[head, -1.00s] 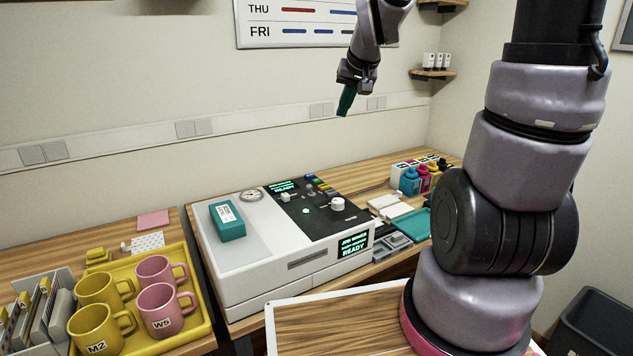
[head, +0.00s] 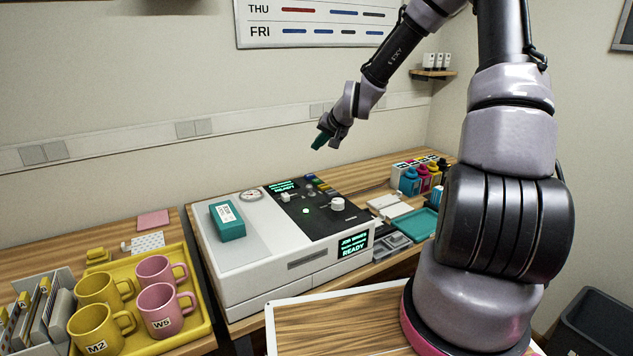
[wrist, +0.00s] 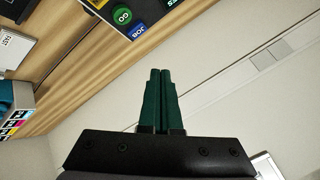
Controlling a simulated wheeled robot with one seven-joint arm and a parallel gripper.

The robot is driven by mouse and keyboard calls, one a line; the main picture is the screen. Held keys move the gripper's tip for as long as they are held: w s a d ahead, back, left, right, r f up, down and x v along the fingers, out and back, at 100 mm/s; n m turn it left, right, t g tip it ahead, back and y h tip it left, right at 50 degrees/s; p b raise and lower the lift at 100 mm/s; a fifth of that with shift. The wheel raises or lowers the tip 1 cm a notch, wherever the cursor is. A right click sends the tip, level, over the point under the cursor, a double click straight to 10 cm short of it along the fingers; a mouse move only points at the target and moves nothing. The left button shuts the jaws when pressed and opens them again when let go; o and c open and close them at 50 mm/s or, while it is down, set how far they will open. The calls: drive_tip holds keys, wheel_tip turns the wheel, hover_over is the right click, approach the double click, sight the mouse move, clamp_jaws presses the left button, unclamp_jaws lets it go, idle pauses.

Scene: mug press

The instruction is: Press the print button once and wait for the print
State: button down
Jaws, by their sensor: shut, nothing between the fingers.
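The printing machine (head: 262,262) is a white box with a dark control panel (head: 322,220) on its right part. A small lit green button (head: 306,211) shows on the panel, and its display (head: 353,243) reads READY. In the wrist view a green button marked GO (wrist: 123,15) and a blue one marked JOB (wrist: 137,31) show at the top edge. My gripper (head: 320,141) is shut and empty, in the air above and behind the panel, clear of it. Its green fingertips (wrist: 161,72) are together in the wrist view. I cannot tell which button is the print button.
A teal block with a white label (head: 227,222) lies on the machine's left top. A yellow tray (head: 199,330) with yellow and pink mugs stands at left. Ink bottles (head: 410,181) and a teal tray (head: 424,224) are at right. The air above the panel is free.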

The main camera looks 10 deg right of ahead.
sight(318, 182)
drive_tip(key=shift+f, duration=0.15)
drive_tip(key=shift+f, duration=4.25)
drive_tip(key=shift+f, duration=0.1)
drive_tip(key=shift+f, duration=0.3)
